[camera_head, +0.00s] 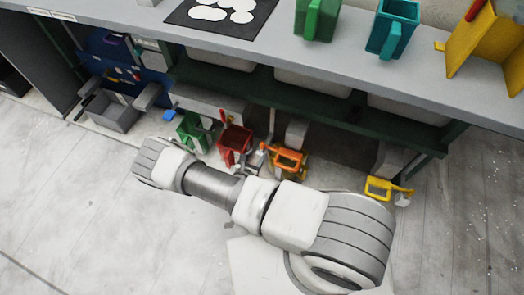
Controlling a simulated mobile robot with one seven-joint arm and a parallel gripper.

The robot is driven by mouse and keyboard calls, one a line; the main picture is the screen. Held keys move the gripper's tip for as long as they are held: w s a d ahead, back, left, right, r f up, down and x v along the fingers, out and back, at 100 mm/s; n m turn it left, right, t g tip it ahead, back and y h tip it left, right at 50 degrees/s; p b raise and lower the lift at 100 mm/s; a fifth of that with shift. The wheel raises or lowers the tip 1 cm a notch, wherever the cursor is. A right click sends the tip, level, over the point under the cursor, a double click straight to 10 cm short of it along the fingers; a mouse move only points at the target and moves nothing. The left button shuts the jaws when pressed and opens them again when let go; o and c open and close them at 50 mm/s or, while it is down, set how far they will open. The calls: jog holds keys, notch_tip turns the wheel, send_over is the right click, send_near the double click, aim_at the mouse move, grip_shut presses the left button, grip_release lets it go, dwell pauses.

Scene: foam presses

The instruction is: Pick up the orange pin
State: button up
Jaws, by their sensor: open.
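I cannot surely make out an orange pin in the head view. An orange piece with an open, frame-like top (289,157) is low under the workbench, just behind my arm. Its lower part is partly hidden by the arm, and whether a pin belongs to it cannot be told. My arm stretches from the lower right to the left across the picture, in front of the bench. I cannot make out my gripper or its fingers in this view.
A grey workbench (330,44) crosses the top, bearing a green holder (316,20), a teal holder (392,30) and a yellow piece (478,45). Below are a green bin (190,132), a red bin (234,143) and a yellow frame (378,188). The pale floor (90,225) at lower left is clear.

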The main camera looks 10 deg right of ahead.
aim_at(261, 145)
jog(key=b+x, duration=0.1)
jog(key=x, duration=0.1)
jog(key=b+x, duration=0.1)
jog(key=x, duration=0.2)
jog(key=shift+w+a+f+b, duration=0.1)
jog(key=shift+w+a+b, duration=0.05)
jog(key=shift+w+b, duration=0.15)
jog(key=shift+w, duration=0.25)
grip_shut()
dwell(1.0)
